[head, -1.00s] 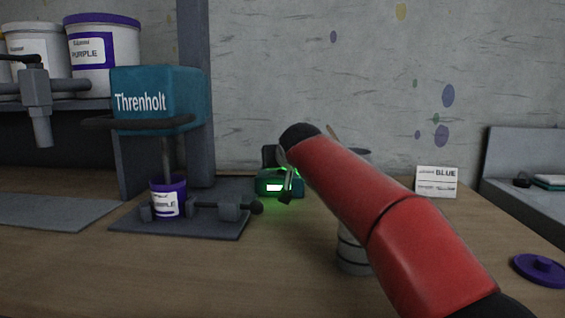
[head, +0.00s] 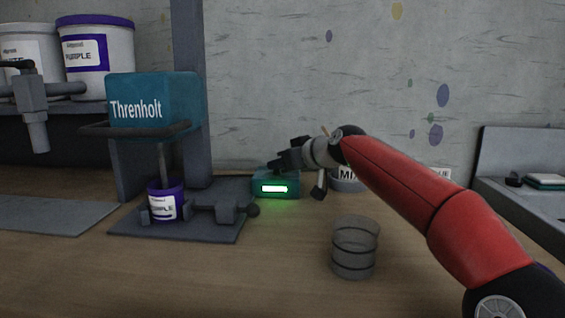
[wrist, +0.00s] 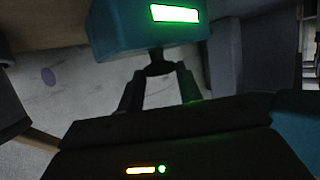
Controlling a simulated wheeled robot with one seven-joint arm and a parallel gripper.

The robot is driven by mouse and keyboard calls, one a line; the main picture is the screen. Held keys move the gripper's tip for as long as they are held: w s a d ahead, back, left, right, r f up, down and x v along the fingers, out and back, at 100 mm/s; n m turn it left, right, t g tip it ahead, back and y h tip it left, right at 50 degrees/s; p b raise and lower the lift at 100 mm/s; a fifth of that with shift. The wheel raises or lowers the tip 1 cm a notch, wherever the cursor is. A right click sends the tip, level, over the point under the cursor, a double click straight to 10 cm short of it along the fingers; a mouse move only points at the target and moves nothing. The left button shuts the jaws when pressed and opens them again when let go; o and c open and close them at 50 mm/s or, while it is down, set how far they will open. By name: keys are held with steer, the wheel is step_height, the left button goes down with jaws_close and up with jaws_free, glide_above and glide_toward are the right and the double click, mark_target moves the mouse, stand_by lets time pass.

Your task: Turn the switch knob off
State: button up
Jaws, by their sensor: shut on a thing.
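The switch is a small teal box (head: 262,178) with a bright green lit display. It stands on the table, right of the Threnholt machine, and throws a green glow on the tabletop. My gripper (head: 279,162) is at the top of the box, its red arm reaching in from the right. In the wrist view, the teal box (wrist: 112,38) fills the top. The fingers (wrist: 158,82) converge on a small dark knob (wrist: 157,66) at the box's edge and are shut on it. In the head view the knob is hidden behind my gripper.
The teal Threnholt machine (head: 150,97) stands at left with a small purple-labelled tub (head: 163,204) on its base. A clear cup (head: 355,248) stands in front of my arm. A MIX container (head: 346,184) is partly hidden behind my wrist.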

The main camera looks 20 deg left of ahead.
stand_by(0.4)
steer(key=o, duration=1)
steer(key=b+v, duration=0.2)
steer(key=v, duration=0.5)
steer(key=shift+d+r, duration=0.15)
steer(key=shift+d, duration=0.2)
steer(key=shift+s, duration=0.1)
